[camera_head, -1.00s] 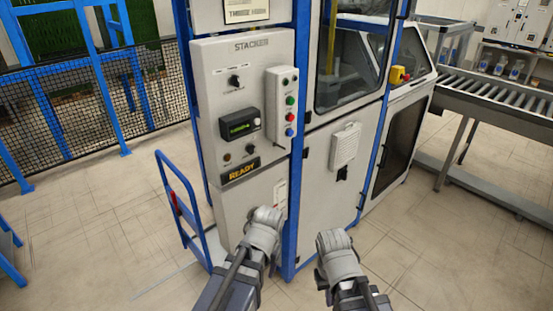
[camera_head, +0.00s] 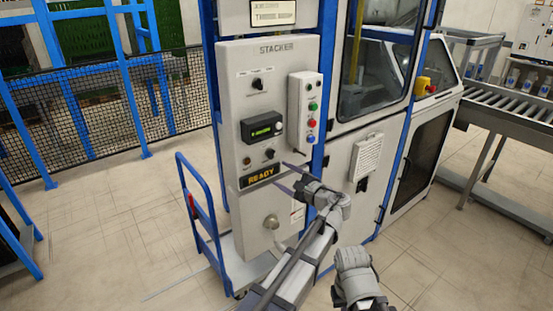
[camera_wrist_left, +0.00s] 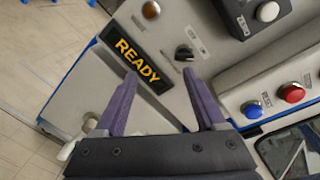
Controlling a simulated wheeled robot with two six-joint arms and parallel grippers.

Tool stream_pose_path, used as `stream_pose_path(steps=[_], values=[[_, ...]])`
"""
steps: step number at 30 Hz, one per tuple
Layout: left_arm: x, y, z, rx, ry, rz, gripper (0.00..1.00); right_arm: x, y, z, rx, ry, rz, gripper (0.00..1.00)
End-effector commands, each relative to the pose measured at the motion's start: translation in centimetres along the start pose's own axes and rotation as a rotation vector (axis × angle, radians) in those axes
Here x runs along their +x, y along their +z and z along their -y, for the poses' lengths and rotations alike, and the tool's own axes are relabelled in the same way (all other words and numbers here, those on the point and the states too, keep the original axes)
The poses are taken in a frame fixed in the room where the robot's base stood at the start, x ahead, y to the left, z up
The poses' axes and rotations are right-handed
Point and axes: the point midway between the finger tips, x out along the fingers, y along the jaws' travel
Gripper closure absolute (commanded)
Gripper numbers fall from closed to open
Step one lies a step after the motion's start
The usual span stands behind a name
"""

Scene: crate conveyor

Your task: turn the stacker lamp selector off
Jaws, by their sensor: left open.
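The grey stacker panel (camera_head: 232,130) stands in front of me. A black selector knob (camera_head: 269,153) sits low on it, just above the yellow READY sign (camera_head: 259,176). Another black knob (camera_head: 257,84) sits higher up. Their small labels are unreadable, so I cannot tell which is the lamp selector. My left gripper (camera_head: 286,177) is open and empty, its fingers pointing at the panel near the READY sign. In the left wrist view, the lower knob (camera_wrist_left: 184,53) lies beyond the gap between the purple fingertips (camera_wrist_left: 161,74), apart from them. My right gripper (camera_head: 357,265) is low; its jaws are unclear.
A button box (camera_head: 304,108) with green, red and blue buttons juts out right of the knobs. A dark display box (camera_head: 262,128) is above the lower knob. A blue trolley (camera_head: 195,205) stands left of the cabinet. A roller conveyor (camera_head: 500,105) is at right.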

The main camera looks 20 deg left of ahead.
Motion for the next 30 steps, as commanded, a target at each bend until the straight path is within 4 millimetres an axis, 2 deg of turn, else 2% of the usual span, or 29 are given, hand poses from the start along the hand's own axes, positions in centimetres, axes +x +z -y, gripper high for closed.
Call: stream_pose_path(steps=[1, 4, 11, 24, 30], values=[[-0.3, -0.5, 1.3, 0.032, -0.040, 0.011, 0.28, 0.0, 0.0, 0.0, 0.000, 0.000, 0.000, 1.00], [-0.8, -0.6, 2.7, 0.073, -0.090, 0.028, 0.28, 0.0, 0.0, 0.0, 0.000, 0.000, 0.000, 1.00], [-0.6, -0.5, 3.2, 0.088, -0.108, 0.036, 0.28, 0.0, 0.0, 0.0, 0.000, 0.000, 0.000, 1.00], [5.4, -0.4, 3.8, 0.085, -0.105, 0.036, 0.28, 0.0, 0.0, 0.0, 0.000, 0.000, 0.000, 1.00], [6.7, -0.3, 3.9, 0.085, -0.105, 0.035, 0.28, 0.0, 0.0, 0.0, 0.000, 0.000, 0.000, 1.00]])
